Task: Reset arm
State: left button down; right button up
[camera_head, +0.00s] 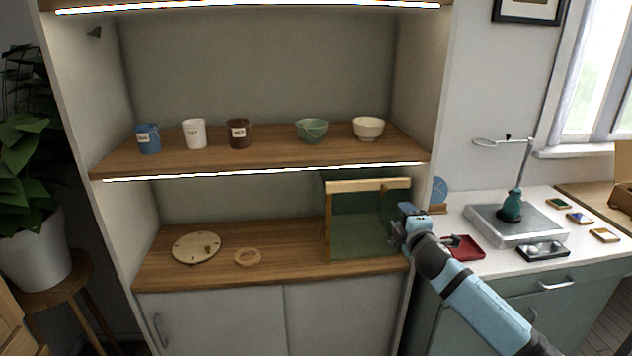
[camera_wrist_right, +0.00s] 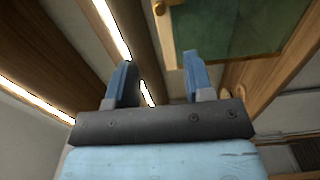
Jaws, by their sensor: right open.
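My right arm comes in from the lower right in the head view. Its gripper (camera_head: 398,228) is at the right end of the lower shelf, in front of the green-panelled wooden frame (camera_head: 368,185). In the right wrist view the gripper's two blue fingers (camera_wrist_right: 160,85) stand apart with nothing between them. The wooden frame with its green panel (camera_wrist_right: 228,28) shows beyond the fingers there. I cannot tell whether the gripper touches the frame. My left gripper is in neither view.
A wooden disc (camera_head: 196,247) and a ring (camera_head: 247,257) lie on the lower shelf. Cups and bowls, including a green bowl (camera_head: 312,130), stand on the upper shelf (camera_head: 270,157). A red tray (camera_head: 466,248) and a metal stand (camera_head: 515,225) are on the right counter.

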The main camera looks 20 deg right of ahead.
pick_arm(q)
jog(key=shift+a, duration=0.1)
pick_arm(e)
jog(key=shift+f, duration=0.1)
jog(key=s+a+f+m+g+y, duration=0.55)
jog(key=s+a+f+m, duration=0.25)
jog(key=s+a+f, duration=1.45)
jog(key=s+a+f+m+g+y, duration=0.1)
jog(key=s+a+f+m, duration=0.15)
jog(key=s, duration=0.35)
jog(key=s+a+f+m+y, duration=0.1)
jog(key=s+a+f+m, duration=0.15)
jog(key=s, duration=0.35)
pick_arm(q)
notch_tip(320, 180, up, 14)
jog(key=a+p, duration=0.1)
jog(key=p, duration=1.4)
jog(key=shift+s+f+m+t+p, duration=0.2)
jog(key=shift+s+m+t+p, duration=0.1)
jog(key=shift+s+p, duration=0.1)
pick_arm(e)
notch_tip(320, 180, up, 14)
jog(key=shift+s+d+f+n, duration=0.2)
jog(key=shift+s+n, duration=0.1)
jog(key=shift+n, duration=0.1)
